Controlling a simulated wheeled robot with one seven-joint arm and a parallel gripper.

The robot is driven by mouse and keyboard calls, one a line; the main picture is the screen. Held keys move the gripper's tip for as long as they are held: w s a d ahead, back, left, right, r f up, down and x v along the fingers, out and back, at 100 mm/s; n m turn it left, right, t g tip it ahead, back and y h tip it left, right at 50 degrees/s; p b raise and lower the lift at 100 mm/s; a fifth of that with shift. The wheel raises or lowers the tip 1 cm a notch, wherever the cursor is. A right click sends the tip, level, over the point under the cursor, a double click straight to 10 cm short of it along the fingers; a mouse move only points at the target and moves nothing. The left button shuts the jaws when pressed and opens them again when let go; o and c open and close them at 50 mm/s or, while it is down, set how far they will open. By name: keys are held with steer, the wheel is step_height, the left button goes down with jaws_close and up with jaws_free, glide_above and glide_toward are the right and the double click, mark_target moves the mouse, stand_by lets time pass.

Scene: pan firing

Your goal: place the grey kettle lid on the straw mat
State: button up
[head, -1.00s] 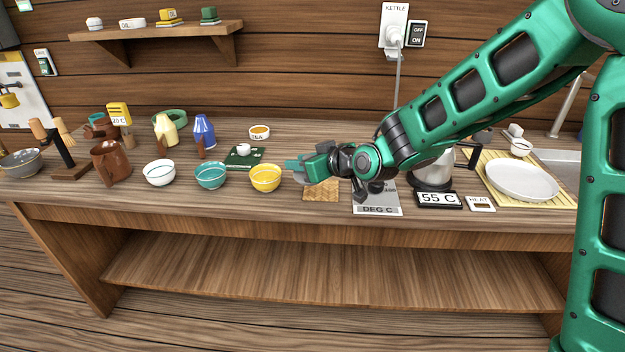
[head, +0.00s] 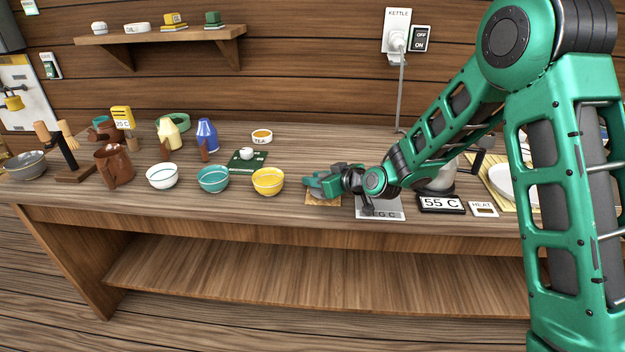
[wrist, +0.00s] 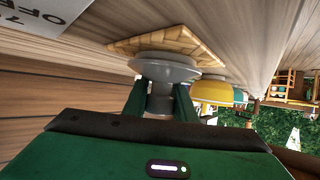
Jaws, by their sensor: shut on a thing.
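My gripper (head: 311,183) is at the front middle of the counter, over the small straw mat (head: 322,201). In the wrist view, my gripper (wrist: 161,95) is shut on the knob of the grey kettle lid (wrist: 165,68). The lid's round disc faces the straw mat (wrist: 165,45) and overlaps it in the picture. The lid is at or very close to the mat; I cannot tell whether they touch. In the head view the lid is hidden by my gripper. The kettle (head: 440,180) stands to the right, partly behind my arm.
The yellow bowl (head: 268,181) stands just left of the mat, with a teal bowl (head: 213,179) and a white bowl (head: 162,175) beyond. The DEG C plate (head: 382,209) and the 55 C display (head: 441,204) lie to the right. A green tray (head: 247,163) is behind.

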steer(key=o, duration=1)
steer(key=v, duration=1.2)
steer(key=shift+d, duration=0.1)
